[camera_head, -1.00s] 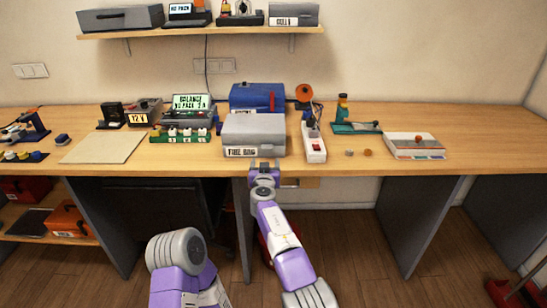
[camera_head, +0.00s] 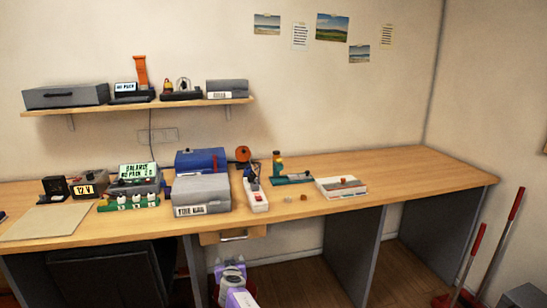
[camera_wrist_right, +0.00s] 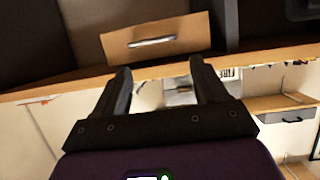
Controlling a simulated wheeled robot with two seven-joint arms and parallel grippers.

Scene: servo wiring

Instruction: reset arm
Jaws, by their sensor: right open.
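My right gripper (camera_wrist_right: 158,75) is open in the right wrist view, with nothing between its two dark fingers. A wooden drawer front (camera_wrist_right: 157,38) with a metal handle lies beyond the fingers, beside the table edge. The same drawer (camera_head: 233,235) shows under the tabletop in the head view. A purple and white part of my arm (camera_head: 236,296) shows low in the head view, below the drawer and in front of the table; I cannot make out its fingers there. My left gripper is out of view.
The wooden table (camera_head: 400,180) holds a grey case (camera_head: 201,195), a blue box (camera_head: 201,160), a white power strip (camera_head: 256,194) and a white tray (camera_head: 341,187). Its right end is clear. A wall shelf (camera_head: 140,105) hangs above. Red-handled tools (camera_head: 490,245) stand at the right.

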